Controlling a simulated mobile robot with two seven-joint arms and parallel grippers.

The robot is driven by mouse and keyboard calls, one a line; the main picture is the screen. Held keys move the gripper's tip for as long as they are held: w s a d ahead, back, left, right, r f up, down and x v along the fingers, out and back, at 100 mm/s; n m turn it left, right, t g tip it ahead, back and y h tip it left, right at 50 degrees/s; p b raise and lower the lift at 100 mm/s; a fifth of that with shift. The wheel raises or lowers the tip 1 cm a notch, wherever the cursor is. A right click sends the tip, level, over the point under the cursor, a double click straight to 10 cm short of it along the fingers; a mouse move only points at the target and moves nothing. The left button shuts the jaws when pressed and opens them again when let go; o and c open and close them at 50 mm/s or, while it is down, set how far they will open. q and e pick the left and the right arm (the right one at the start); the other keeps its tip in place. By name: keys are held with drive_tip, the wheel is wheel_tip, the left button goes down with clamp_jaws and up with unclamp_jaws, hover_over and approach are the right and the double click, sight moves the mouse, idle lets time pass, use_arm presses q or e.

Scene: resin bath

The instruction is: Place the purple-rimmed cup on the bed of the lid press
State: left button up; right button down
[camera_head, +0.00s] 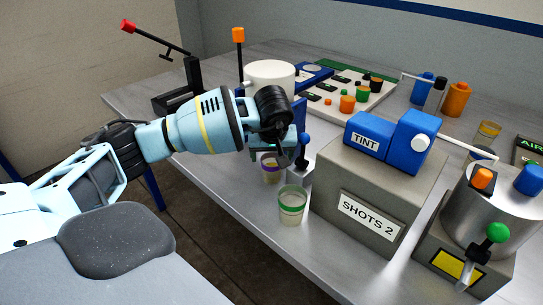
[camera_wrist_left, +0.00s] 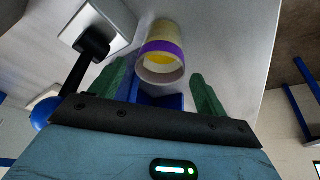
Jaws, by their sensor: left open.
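The purple-rimmed cup (camera_head: 271,169) stands on the grey table near its front edge, with yellowish contents. In the left wrist view the cup (camera_wrist_left: 163,50) lies ahead of and between the two green fingers, with a purple band near its rim. My left gripper (camera_head: 287,150) is open and empty, just above and behind the cup in the head view; its fingertips are partly hidden there. A black device with a long lever and red knob (camera_head: 193,85) stands at the table's far left; it looks like the lid press. My right gripper is not in view.
A green-rimmed cup (camera_head: 292,206) stands just in front of the purple-rimmed one. The grey SHOTS 2 box (camera_head: 375,185) with the blue TINT unit (camera_head: 368,137) stands to the right. A small blue-knobbed lever (camera_head: 304,140) stands close beside the gripper. A white cylinder (camera_head: 270,76) stands behind.

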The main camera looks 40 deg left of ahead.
use_arm(q)
drive_tip(key=v, duration=1.1)
drive_tip(key=shift+r, duration=0.15)
drive_tip(key=shift+o, duration=0.6)
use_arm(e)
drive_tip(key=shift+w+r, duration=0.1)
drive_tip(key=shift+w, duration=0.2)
use_arm(q)
drive_tip(key=shift+s, duration=0.1)
